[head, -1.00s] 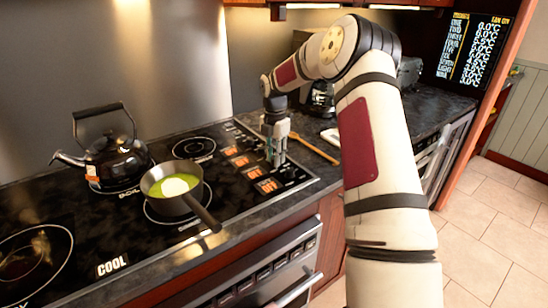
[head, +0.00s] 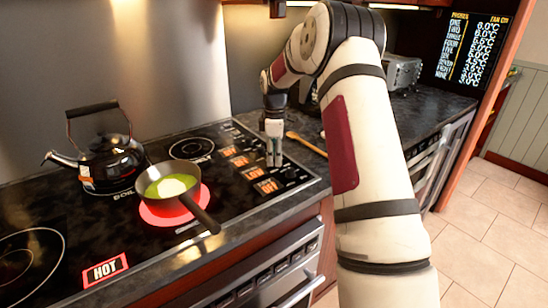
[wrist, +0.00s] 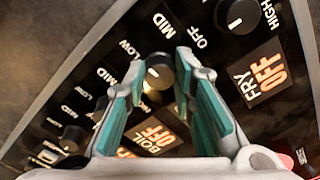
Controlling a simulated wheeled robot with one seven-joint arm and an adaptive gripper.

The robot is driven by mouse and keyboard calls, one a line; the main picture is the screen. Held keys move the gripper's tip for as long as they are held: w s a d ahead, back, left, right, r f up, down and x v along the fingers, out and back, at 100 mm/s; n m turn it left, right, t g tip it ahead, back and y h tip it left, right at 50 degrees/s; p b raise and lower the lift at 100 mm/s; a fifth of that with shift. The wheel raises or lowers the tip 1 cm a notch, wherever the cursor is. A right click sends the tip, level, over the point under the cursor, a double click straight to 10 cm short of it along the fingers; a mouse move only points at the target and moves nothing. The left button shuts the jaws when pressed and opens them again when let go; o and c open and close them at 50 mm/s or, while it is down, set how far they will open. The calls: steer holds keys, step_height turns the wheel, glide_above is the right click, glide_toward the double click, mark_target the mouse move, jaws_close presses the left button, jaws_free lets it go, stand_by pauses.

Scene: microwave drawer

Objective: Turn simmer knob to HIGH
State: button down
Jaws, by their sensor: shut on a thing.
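My gripper (head: 273,162) points down over the knob rows at the right of the black cooktop. In the wrist view, its teal-padded fingers (wrist: 160,75) are closed on the sides of a dark round knob (wrist: 157,72). Labels OFF, MID and LOW show around it; I cannot read a simmer label. The burner (head: 152,214) under the pan glows red, and the pan (head: 160,188) holds something green with a pale lump. A sign (head: 105,270) at the front reads HOT.
Other knobs stand close by, one by the FRY OFF display (wrist: 265,78). A BOIL OFF display (wrist: 155,135) is partly hidden by the fingers. A kettle (head: 105,160) stands left of the pan. A wooden spoon (head: 305,142) lies behind my gripper.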

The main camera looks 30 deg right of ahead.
steer(key=m+b, duration=0.1)
steer(key=m, duration=0.5)
steer(key=shift+m, duration=0.3)
steer(key=m+b, duration=0.1)
steer(key=m, duration=0.5)
steer(key=shift+b, duration=0.4)
steer(key=m+b, duration=0.1)
steer(key=m, duration=0.5)
steer(key=shift+m, duration=0.3)
steer(key=m, duration=0.5)
steer(key=shift+m, duration=0.3)
steer(key=c, duration=1.3)
jaws_free()
steer(key=shift+c, duration=0.2)
steer(key=shift+r, duration=0.1)
